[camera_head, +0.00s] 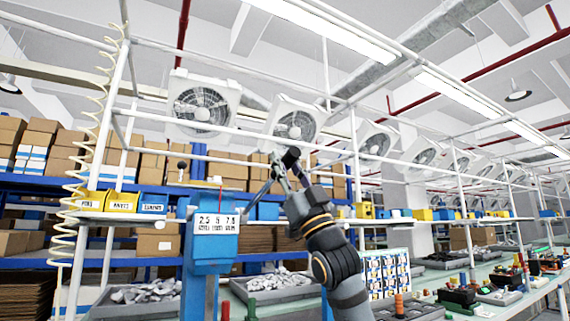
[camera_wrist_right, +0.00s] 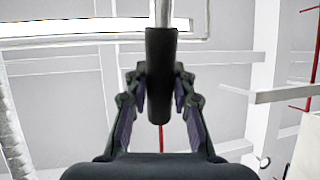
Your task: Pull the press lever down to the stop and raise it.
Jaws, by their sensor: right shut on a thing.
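The press lever's black grip (camera_wrist_right: 160,75) hangs from a metal rod (camera_wrist_right: 161,12) in the right wrist view. My right gripper (camera_wrist_right: 160,100) has its two fingers on either side of the grip and is shut on it. In the head view my right gripper (camera_head: 284,168) is raised near the middle, above and right of a blue box-shaped press body (camera_head: 212,250) with a numbered white label. A thin dark rod runs from near the press up towards the gripper. My fingers partly hide the grip there. My left gripper is not in view.
A black ball knob (camera_head: 182,165) stands on a thin post left of the press. Grey trays of metal parts (camera_head: 270,286) lie behind it. A green bench (camera_head: 500,302) with tools and small devices runs off to the right. White frame rails cross above.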

